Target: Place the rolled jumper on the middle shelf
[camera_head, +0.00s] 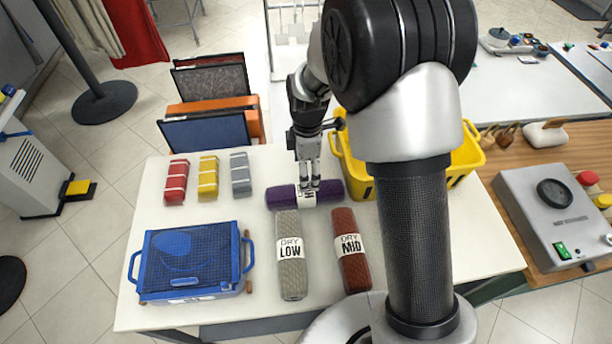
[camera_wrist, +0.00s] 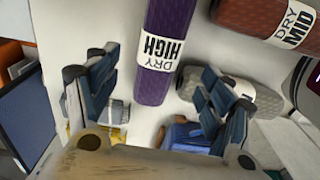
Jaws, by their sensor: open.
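A purple rolled jumper (camera_head: 281,196) lies crosswise on the white table, with a white label that reads DRY HIGH in the wrist view (camera_wrist: 165,85). My gripper (camera_head: 308,186) points down over its middle, at the label. In the wrist view the two fingers (camera_wrist: 158,72) stand apart, one to each side of the roll; whether they touch it I cannot tell. A grey roll labelled DRY LOW (camera_head: 289,225) and a red-brown roll labelled DRY MID (camera_head: 344,222) lie nearer on the table. I cannot make out a middle shelf for certain.
A blue crate (camera_head: 190,262) stands at the table's front left, with red, yellow and grey folded bundles (camera_head: 208,177) behind it. A yellow basket (camera_head: 464,150) is partly hidden behind my arm. Upright panels (camera_head: 205,133) stand past the back left edge.

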